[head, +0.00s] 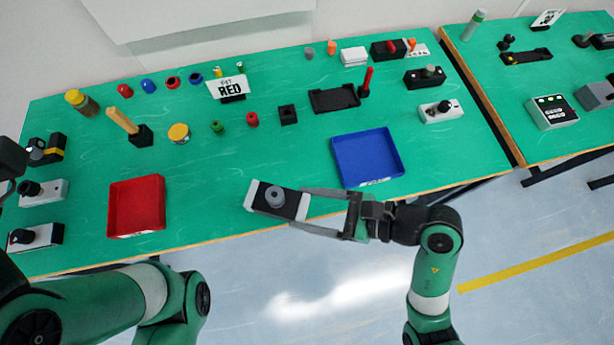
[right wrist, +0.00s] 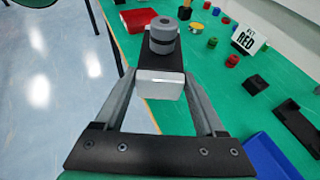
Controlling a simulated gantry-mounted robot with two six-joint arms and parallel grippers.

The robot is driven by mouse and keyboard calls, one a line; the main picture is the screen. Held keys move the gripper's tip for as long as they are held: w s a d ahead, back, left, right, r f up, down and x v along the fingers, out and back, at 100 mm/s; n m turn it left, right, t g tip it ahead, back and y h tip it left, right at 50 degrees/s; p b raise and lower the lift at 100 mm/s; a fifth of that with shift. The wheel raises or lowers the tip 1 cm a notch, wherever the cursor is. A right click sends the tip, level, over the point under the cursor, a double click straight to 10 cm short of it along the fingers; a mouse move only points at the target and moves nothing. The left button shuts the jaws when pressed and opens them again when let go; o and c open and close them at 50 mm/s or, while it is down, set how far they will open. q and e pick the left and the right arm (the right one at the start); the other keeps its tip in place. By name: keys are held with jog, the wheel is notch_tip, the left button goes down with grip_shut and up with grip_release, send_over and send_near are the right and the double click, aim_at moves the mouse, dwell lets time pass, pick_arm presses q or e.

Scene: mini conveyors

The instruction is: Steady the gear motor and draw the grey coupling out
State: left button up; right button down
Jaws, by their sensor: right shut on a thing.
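The gear motor (head: 262,203), a block with white ends and a black middle, is at the table's front edge between the red and blue trays. The grey coupling (head: 275,197), a round stepped piece, stands upright on its top. My right gripper (head: 302,205) is shut on the gear motor's right end, one finger on each side. In the right wrist view, the white end of the gear motor (right wrist: 160,86) sits between the fingers, with the grey coupling (right wrist: 163,36) beyond. I cannot tell whether the motor touches the table. My left gripper's fingers are out of view; only my left arm shows.
A red tray (head: 112,212) lies left of the motor and a blue tray (head: 338,160) right of it. Several small parts, blocks and a RED sign (head: 229,88) stand farther back. Similar motor blocks (head: 50,192) are at the left edge. Green tabletop around the motor is clear.

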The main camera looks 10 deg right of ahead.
jog(key=b, duration=1.2)
send_over(303, 173)
jog(key=s, duration=0.1)
jog(key=shift+a+f, duration=0.15)
jog(key=shift+f, duration=5.4)
jog(key=shift+w+f+b, duration=0.25)
jog(key=shift+w+b, duration=0.25)
jog(key=shift+b, duration=0.1)
jog(key=shift+f+b, duration=0.35)
jog(key=shift+f, duration=0.5)
